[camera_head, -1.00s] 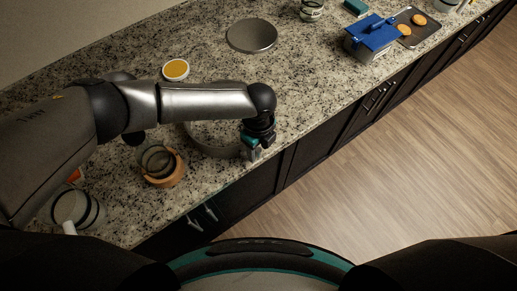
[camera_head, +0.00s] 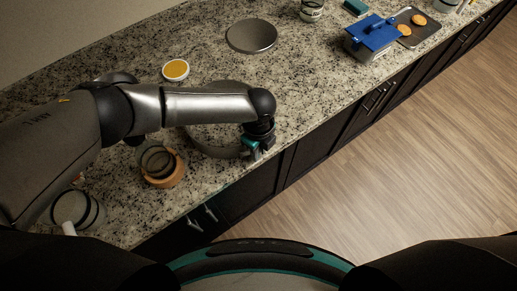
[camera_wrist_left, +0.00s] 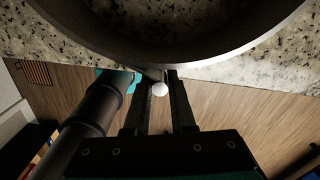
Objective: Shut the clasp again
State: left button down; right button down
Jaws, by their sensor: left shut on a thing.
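A grey metal ring (camera_head: 210,150) lies on the granite counter near its front edge, partly hidden under my left arm. Its curved wall (camera_wrist_left: 170,52) fills the top of the left wrist view. My left gripper (camera_head: 254,151) is at the ring's front right side, by the counter edge. In the left wrist view its two dark fingers (camera_wrist_left: 164,92) are shut on the clasp lever, with a small white knob (camera_wrist_left: 160,89) showing between them. Most of the clasp is hidden by the fingers, so I cannot tell its exact angle. My right gripper is not in view.
A round metal disc (camera_head: 252,36) lies behind the ring. A yellow-topped dish (camera_head: 176,69), a wooden-banded jar (camera_head: 163,167) and a glass container (camera_head: 76,208) stand around my left arm. A blue-lidded box (camera_head: 371,36) and a cookie tray (camera_head: 430,33) are at the right.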

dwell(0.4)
pick_arm(q)
jog(key=shift+w+a+n+p, duration=0.15)
jog(key=shift+w+n, duration=0.15)
jog(key=shift+n, duration=0.4)
jog(key=shift+w+n+p, duration=0.15)
jog(key=shift+w+n, duration=0.15)
jog(key=shift+n, duration=0.4)
jog(key=c, duration=0.8)
grip_release()
jog(key=shift+o, duration=0.2)
notch_tip(320, 180, up, 15)
jog(key=shift+r, duration=0.15)
